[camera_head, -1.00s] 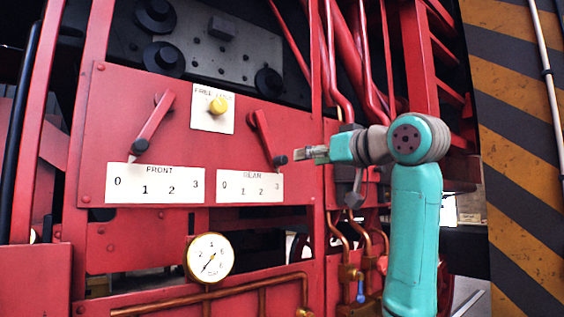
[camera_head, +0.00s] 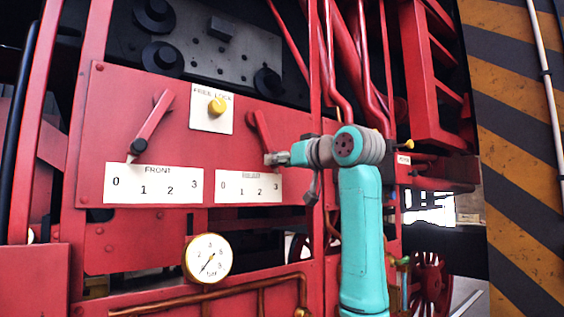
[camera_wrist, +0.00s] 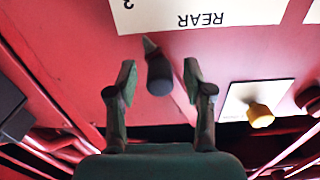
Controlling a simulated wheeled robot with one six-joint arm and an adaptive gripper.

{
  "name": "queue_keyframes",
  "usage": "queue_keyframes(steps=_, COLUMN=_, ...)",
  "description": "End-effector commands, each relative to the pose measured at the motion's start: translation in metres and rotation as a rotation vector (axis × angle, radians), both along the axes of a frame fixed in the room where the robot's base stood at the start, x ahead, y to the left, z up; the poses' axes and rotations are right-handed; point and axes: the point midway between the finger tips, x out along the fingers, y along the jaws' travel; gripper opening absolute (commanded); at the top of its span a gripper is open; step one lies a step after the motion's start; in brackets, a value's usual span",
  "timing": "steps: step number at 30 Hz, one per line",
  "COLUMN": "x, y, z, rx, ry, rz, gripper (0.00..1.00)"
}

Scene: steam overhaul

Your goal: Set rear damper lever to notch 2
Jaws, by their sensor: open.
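The rear damper lever (camera_head: 262,131) is a red bar on the red panel, slanting down to the right. Its lower end is hidden behind my gripper (camera_head: 272,160) in the head view, close to the 3 on the REAR scale plate (camera_head: 248,187). In the wrist view the lever's dark knob (camera_wrist: 160,76) lies between the two fingers of my gripper (camera_wrist: 158,85), with a gap on each side. The fingers are open. The REAR plate (camera_wrist: 200,12) appears upside down there, with the 3 to the left of the knob.
The front damper lever (camera_head: 152,126) points at 0 on the FRONT plate (camera_head: 153,183). A yellow knob (camera_head: 217,106) labelled FREE LOCK sits between the levers. A pressure gauge (camera_head: 208,258) and copper pipe (camera_head: 240,289) lie below. Red pipes rise behind my arm.

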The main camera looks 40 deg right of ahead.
Motion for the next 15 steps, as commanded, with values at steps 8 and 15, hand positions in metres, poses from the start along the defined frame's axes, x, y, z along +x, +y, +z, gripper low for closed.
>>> queue_keyframes(steps=8, x=0.0002, y=-0.0001, z=0.0001, rx=0.0, ry=0.0, rz=0.0, gripper=0.39)
queue_keyframes(steps=15, x=0.0001, y=-0.0002, z=0.0001, rx=0.0, ry=0.0, rz=0.0, gripper=0.0)
